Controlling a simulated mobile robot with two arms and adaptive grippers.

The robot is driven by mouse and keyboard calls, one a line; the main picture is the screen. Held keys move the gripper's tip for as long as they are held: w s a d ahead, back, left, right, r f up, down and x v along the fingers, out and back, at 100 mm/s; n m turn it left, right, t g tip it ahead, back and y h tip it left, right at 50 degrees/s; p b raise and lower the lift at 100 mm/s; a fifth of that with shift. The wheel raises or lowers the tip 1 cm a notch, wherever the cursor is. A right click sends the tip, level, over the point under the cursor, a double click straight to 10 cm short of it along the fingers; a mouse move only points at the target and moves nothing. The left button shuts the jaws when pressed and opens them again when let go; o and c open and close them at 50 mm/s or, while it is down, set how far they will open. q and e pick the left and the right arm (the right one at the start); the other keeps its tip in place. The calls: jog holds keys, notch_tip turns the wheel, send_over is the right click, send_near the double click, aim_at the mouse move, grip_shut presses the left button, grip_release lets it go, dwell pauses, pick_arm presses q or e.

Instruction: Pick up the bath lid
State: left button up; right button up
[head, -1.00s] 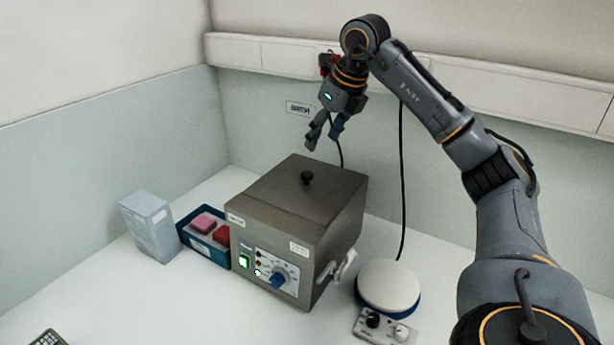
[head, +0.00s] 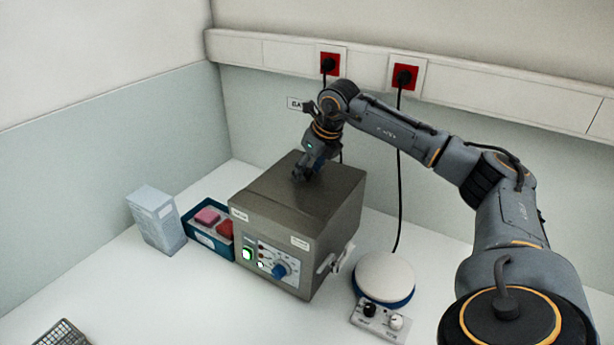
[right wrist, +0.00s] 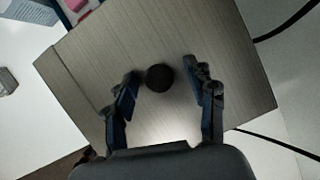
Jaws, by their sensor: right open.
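The bath lid (head: 270,190) is a flat grey metal cover lying on top of the metal water bath (head: 290,245). In the right wrist view the lid (right wrist: 100,60) fills the middle, with a round black knob (right wrist: 159,77) on it. My right gripper (head: 303,178) is down at the lid's centre and hides the knob in the head view. In the right wrist view the open fingers of the right gripper (right wrist: 163,88) stand on either side of the knob, with a gap on both sides. My left gripper is not in view.
A blue tray (head: 205,240) with pink and red items stands left of the bath, and a pale box (head: 157,222) beyond it. A round white-topped device (head: 384,278) stands at right. Black cables (head: 399,170) hang from red wall sockets (head: 405,77).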

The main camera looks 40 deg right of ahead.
jog(key=shift+s, duration=0.1)
jog(key=shift+c, duration=0.6)
jog(key=shift+r, duration=0.1)
jog(key=c, duration=1)
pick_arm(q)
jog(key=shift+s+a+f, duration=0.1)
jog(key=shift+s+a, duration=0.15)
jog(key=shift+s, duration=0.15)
pick_arm(e)
grip_shut()
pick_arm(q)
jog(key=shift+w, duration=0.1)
pick_arm(e)
jog(key=shift+r, duration=0.1)
jog(key=shift+r+b, duration=0.5)
jog(key=shift+b, duration=0.05)
pick_arm(q)
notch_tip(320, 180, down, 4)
jog(key=b, duration=0.3)
pick_arm(e)
jog(key=s+a+r, duration=0.8)
jog(key=s+r, duration=0.3)
jog(key=r, duration=0.2)
jog(key=shift+s+r, duration=0.2)
jog(key=shift+r, duration=0.2)
